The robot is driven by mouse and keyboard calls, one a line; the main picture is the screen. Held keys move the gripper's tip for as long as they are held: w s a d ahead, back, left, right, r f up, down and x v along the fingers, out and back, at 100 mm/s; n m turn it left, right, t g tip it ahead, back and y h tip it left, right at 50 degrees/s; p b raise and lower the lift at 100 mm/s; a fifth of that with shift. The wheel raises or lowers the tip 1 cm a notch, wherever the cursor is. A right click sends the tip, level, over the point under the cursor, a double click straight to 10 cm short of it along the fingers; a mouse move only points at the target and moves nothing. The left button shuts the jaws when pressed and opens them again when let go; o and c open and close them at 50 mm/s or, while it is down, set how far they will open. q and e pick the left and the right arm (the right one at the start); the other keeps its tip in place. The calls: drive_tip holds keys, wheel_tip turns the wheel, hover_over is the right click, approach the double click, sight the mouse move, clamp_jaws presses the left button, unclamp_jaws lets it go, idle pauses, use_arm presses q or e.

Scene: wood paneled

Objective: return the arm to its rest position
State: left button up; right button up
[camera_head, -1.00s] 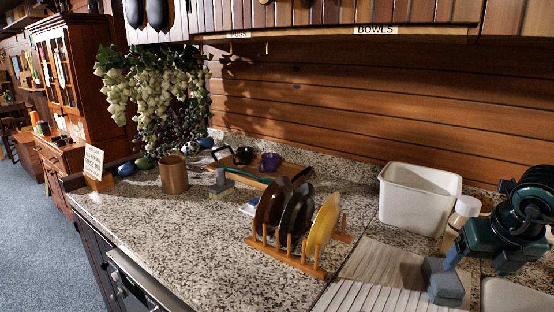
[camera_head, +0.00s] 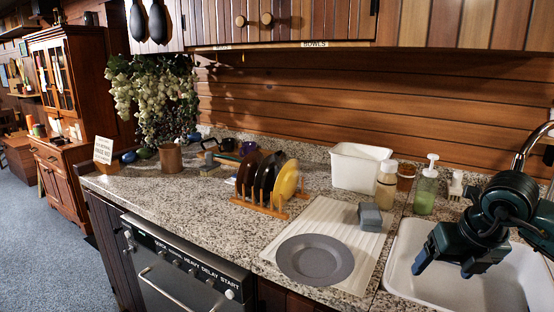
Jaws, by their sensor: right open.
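My right arm comes in from the right edge in the head view, dark green and black. Its gripper (camera_head: 440,270) is open and empty, with its fingers pointing down and left over the left part of the sink (camera_head: 492,290). It is apart from the grey plate (camera_head: 315,259), which lies flat on the ribbed draining mat (camera_head: 352,232) to its left. My left gripper is not in view.
A wooden rack (camera_head: 258,207) holds several upright plates. A faucet (camera_head: 535,140) rises at right. The counter left of the rack is mostly clear.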

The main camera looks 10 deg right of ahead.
drive_tip(key=a+f+n+g+y, duration=0.15)
drive_tip(key=a+f+y, duration=0.4)
drive_tip(key=a, duration=0.65)
drive_tip(key=s+a+r+m+t+y+p, duration=0.1)
drive_tip(key=a+m+t+y, duration=0.25)
drive_tip(key=a+y, duration=0.3)
drive_tip(key=s+a+r+m+t+y, duration=0.2)
drive_tip(key=a+m+y, duration=0.2)
drive_tip(key=a+y, duration=0.3)
drive_tip(key=d+f+m+t+h+p, duration=0.1)
drive_tip(key=d+f+m+t+h, duration=0.1)
drive_tip(key=f+m+t+h, duration=0.5)
drive_tip(key=d+f+m+t+h, duration=0.15)
drive_tip(key=f+m+h, duration=0.4)
drive_tip(key=m, duration=0.65)
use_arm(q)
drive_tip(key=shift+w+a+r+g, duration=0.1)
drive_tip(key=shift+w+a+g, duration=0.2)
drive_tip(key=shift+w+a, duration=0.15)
use_arm(e)
drive_tip(key=s+a+f+m+g+h, duration=0.1)
drive_tip(key=s+f+m+g+h, duration=0.2)
drive_tip(key=s+f, duration=0.6)
wheel_tip(320, 180, down, 3)
drive_tip(key=m+g, duration=0.2)
drive_tip(key=g, duration=0.1)
drive_tip(key=shift+s+r, duration=0.15)
